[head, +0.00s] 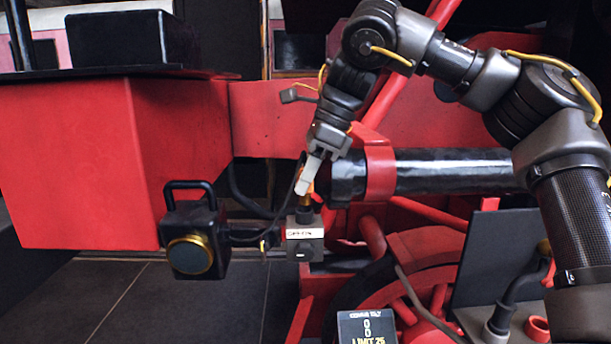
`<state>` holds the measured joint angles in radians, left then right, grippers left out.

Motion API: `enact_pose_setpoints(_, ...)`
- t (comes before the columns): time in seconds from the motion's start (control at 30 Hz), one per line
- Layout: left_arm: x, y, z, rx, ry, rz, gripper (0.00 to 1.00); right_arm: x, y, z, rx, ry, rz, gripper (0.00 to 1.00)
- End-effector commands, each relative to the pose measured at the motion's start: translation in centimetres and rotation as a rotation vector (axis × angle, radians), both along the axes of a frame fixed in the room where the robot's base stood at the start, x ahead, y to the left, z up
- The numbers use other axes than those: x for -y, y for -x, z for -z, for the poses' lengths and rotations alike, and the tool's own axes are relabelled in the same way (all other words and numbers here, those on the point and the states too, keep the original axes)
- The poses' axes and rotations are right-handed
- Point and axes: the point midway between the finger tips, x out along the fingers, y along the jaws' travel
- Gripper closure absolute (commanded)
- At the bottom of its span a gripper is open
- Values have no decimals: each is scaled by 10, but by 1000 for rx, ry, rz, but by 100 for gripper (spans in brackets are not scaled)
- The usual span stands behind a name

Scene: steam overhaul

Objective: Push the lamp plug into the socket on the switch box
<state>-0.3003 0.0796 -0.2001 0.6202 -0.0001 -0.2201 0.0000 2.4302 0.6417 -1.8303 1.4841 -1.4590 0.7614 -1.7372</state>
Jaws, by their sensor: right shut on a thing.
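My right gripper (309,183) comes down from above and is shut on the lamp plug (307,199), a small orange and dark piece mostly hidden by the pale fingers. The plug is right over the top of the grey switch box (305,247), which has a white label on its front. The socket is hidden at this joint, so I cannot tell how deep the plug sits. A black lamp (193,235) with a handle and brass-rimmed lens is left of the box. A dark cable (236,190) loops behind. My left gripper is not in view.
A large red beam box (120,160) fills the left. A black cylinder (440,171) with a red collar lies right of the gripper. Red wheel spokes and a dark display (367,328) are below. Dark floor tiles at lower left are clear.

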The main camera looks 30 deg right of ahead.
Motion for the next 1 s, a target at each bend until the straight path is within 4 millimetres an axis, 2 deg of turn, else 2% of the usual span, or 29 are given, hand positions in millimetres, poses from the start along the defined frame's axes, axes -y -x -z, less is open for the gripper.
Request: enact_pose_setpoints(1.0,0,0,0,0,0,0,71,0,0,7,-1,0,0,100)
